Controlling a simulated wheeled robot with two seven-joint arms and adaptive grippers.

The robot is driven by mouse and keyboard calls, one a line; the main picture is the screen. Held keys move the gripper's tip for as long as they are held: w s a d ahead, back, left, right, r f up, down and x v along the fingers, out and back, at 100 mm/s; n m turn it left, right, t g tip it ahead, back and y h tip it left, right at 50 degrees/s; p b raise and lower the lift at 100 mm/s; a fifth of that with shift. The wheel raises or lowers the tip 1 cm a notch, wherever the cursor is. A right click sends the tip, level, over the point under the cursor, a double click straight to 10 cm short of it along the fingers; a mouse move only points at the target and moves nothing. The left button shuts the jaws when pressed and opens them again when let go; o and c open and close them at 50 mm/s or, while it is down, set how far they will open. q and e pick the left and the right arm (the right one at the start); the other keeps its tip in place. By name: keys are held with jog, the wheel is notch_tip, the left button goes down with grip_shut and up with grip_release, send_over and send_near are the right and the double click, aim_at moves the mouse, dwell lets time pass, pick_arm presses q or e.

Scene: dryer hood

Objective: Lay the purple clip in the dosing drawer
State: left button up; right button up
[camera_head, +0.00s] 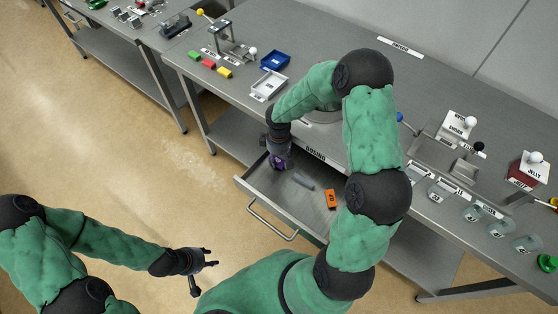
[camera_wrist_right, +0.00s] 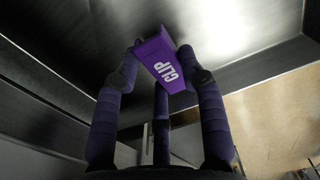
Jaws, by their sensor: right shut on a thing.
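The purple clip (camera_wrist_right: 168,65), marked CLIP, is held between the fingertips of my right gripper (camera_wrist_right: 162,75). The head view also shows my right gripper (camera_head: 279,160), with a small purple patch of the clip (camera_head: 277,162) at its fingers. The gripper is over the far left part of the dosing drawer (camera_head: 250,189), which is pulled out below the DOSING label. I cannot tell whether the clip touches the drawer floor. My left gripper (camera_head: 203,266) is open and empty, over the floor in front of the drawer.
A grey piece (camera_head: 303,181) and an orange block (camera_head: 332,199) lie in the drawer, right of the clip. Several jars are at the right. My right arm hides part of the drawer.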

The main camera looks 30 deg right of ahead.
aim_at(279, 159)
jog(key=shift+f, duration=0.65)
pick_arm(q)
jog(key=shift+f, duration=0.3)
pick_arm(e)
jog(key=shift+r, duration=0.15)
pick_arm(q)
jog(key=shift+f, duration=0.1)
pick_arm(e)
jog(key=o, duration=0.8)
jog(key=shift+r, duration=0.1)
pick_arm(q)
notch_tip(279, 159, up, 5)
jog(key=p, duration=0.4)
jog(key=shift+p, duration=0.4)
pick_arm(e)
notch_tip(279, 159, up, 12)
jog(key=shift+f, duration=0.1)
